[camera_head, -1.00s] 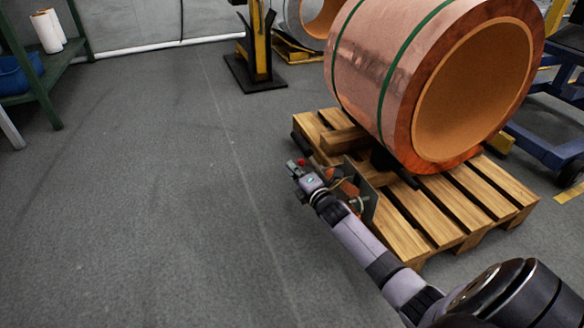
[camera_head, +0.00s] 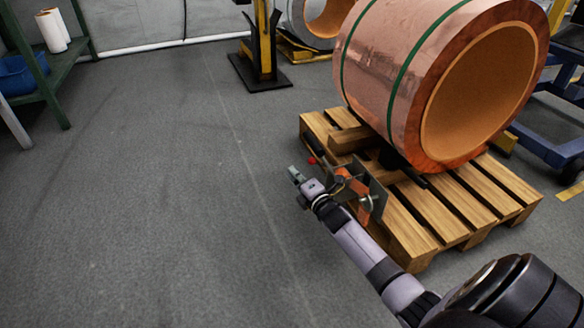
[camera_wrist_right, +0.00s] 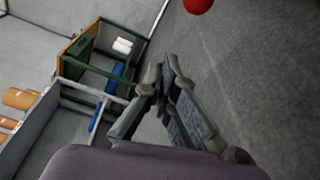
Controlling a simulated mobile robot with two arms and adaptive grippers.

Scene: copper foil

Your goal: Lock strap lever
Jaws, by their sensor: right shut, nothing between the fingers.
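The strap lever shows as a red ball knob (camera_head: 312,160) at the near left edge of the pallet, with a dark rod running from it toward an orange and metal bracket (camera_head: 362,188). The knob also shows at the top edge of the right wrist view (camera_wrist_right: 198,4). My right gripper (camera_head: 294,174) is just left of and below the knob in the head view, apart from it. In the right wrist view its fingers (camera_wrist_right: 164,72) meet at the tips with nothing between them. My right forearm hides part of the bracket's surroundings. My left gripper is not in view.
A large copper foil coil (camera_head: 385,70) with green straps lies on the wooden pallet (camera_head: 465,200). A green shelf (camera_head: 62,75) stands at the far left, and a yellow post (camera_head: 264,45) at the back. The floor left of the pallet is clear.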

